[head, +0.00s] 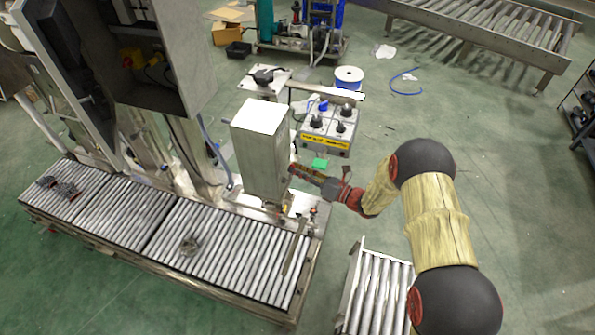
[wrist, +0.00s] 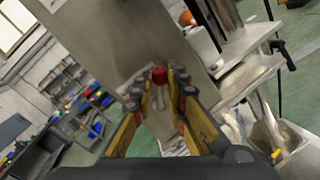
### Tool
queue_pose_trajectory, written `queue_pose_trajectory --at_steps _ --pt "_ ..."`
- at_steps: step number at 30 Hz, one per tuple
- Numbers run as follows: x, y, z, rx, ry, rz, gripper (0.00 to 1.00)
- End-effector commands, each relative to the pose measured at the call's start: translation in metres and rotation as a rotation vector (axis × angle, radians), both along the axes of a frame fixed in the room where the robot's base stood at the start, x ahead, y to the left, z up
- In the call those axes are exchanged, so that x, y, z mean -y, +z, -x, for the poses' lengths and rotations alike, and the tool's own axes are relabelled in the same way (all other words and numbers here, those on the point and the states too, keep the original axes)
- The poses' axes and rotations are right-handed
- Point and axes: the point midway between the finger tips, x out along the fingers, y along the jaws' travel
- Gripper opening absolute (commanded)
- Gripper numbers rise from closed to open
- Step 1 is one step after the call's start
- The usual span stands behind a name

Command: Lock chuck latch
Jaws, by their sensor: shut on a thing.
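My gripper (head: 296,169) reaches from the right to the side of a grey box-shaped metal housing (head: 262,152) beside the roller conveyor. In the wrist view my gripper (wrist: 164,84) has its two yellow fingers on either side of a small latch handle (wrist: 159,76) with a red knob, and is shut on it. The knob shows between the fingertips, in front of the plain metal face of the housing (wrist: 125,35). In the head view the handle is hidden by my gripper. Whether the latch is locked cannot be told.
A roller conveyor (head: 215,262) runs below the housing, with small metal parts (head: 190,245) on it. A second roller section (head: 378,290) stands at the front. Green floor to the right is open.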

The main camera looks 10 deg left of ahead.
Motion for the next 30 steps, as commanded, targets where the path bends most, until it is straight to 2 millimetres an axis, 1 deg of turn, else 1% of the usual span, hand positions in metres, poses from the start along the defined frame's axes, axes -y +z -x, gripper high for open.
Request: queue_pose_trajectory --at_steps 5,11,30 --pt "0.000 0.000 0.001 0.035 -0.001 0.004 0.00" --pt "-0.001 0.000 0.006 0.142 -0.001 0.019 0.00" --pt "-0.004 0.000 0.033 0.726 0.000 0.101 0.00"
